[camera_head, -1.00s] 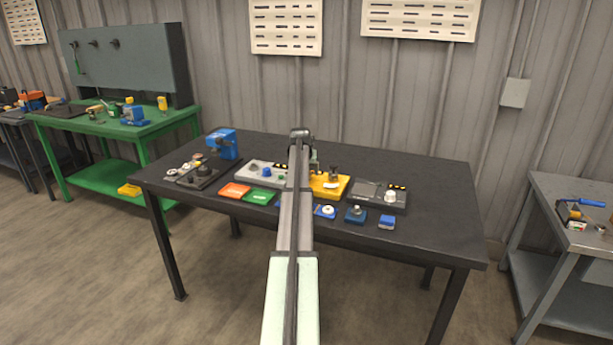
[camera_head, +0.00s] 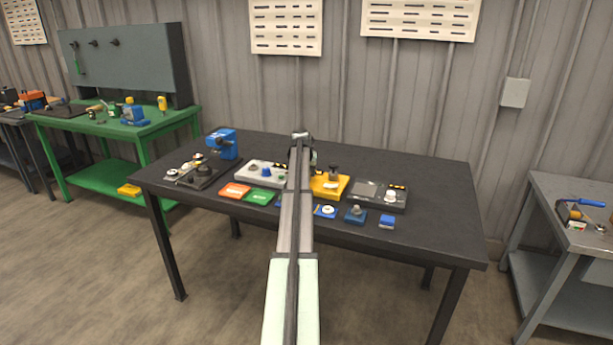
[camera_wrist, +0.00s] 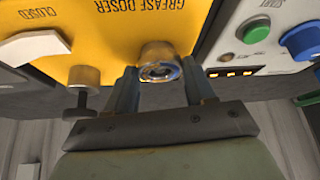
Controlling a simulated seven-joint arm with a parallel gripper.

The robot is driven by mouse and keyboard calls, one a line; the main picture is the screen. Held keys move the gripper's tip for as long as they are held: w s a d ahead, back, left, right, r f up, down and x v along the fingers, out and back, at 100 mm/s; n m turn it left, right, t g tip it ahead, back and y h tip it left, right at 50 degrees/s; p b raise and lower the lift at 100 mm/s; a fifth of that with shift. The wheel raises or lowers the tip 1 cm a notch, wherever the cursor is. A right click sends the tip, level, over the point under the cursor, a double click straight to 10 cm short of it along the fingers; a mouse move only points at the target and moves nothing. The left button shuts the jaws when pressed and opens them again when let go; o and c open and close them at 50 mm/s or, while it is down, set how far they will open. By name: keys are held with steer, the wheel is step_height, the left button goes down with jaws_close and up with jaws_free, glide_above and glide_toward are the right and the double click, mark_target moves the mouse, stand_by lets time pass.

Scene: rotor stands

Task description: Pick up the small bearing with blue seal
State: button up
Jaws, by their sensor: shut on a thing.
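My gripper (camera_wrist: 160,88) shows at the middle of the wrist view, its two fingers apart with a small shiny metal ring between the tips, the small bearing (camera_wrist: 160,72). A bluish tint shows on its face. It sits right at a tan round nozzle-like part on the yellow grease doser (camera_wrist: 110,55); I cannot tell whether they touch. In the head view my arm hides the gripper and bearing, and the yellow doser (camera_head: 329,186) stands just right of the arm.
A grey control box (camera_head: 262,174) with buttons is left of my arm. A dark device (camera_head: 378,194) is on the right. Orange (camera_head: 235,190) and green (camera_head: 260,197) trays and several blue ones (camera_head: 327,211) line the front. The table's right side (camera_head: 440,200) is clear.

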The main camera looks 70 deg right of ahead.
steer(key=shift+c, duration=0.7)
step_height(320, 180, up, 13)
stand_by(0.6)
glide_above(260, 197)
steer(key=a, duration=0.2)
steer(key=shift+f, duration=3.5)
steer(key=shift+s+d+f, duration=0.1)
steer(key=shift+d+f, duration=0.05)
steer(key=shift+f, duration=4.7)
steer(key=shift+f, duration=0.15)
